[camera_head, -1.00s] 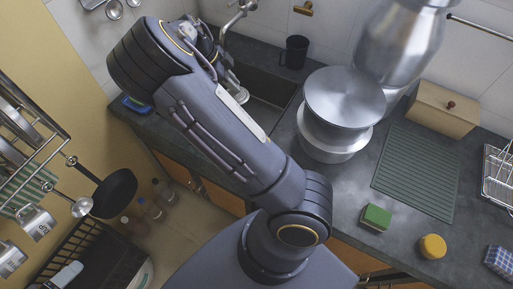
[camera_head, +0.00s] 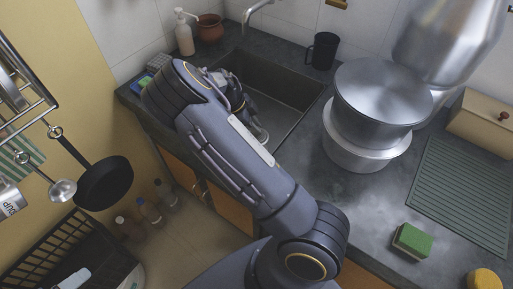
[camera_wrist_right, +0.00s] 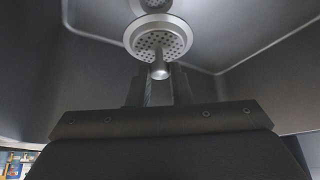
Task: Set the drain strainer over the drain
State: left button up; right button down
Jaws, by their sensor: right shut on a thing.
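The drain strainer (camera_wrist_right: 174,36) is a round metal disc with many small holes and a short knob, seen from close by in the right wrist view. My right gripper (camera_wrist_right: 160,84) is shut on its knob, with the disc beyond the fingertips. Part of a second round metal piece, apparently the drain (camera_wrist_right: 153,4), shows behind the strainer at the top edge. The strainer overlaps it in the picture, and I cannot tell the gap between them. In the head view the right gripper is over the sink (camera_head: 290,85), partly hidden by my forearm. My left gripper is not in view.
A large steel canister (camera_head: 383,98) stands right of the sink, with a black mug (camera_head: 322,51) behind. A tap (camera_head: 256,8) reaches over the sink's back edge. A soap bottle (camera_head: 184,35) and brown pot (camera_head: 210,28) stand at the back left. A green sponge (camera_head: 412,241) lies in front.

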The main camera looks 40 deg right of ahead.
notch_tip(320, 180, down, 8)
jog(key=shift+r, duration=0.15)
dwell(0.3)
jog(key=c, duration=1.3)
grip_release()
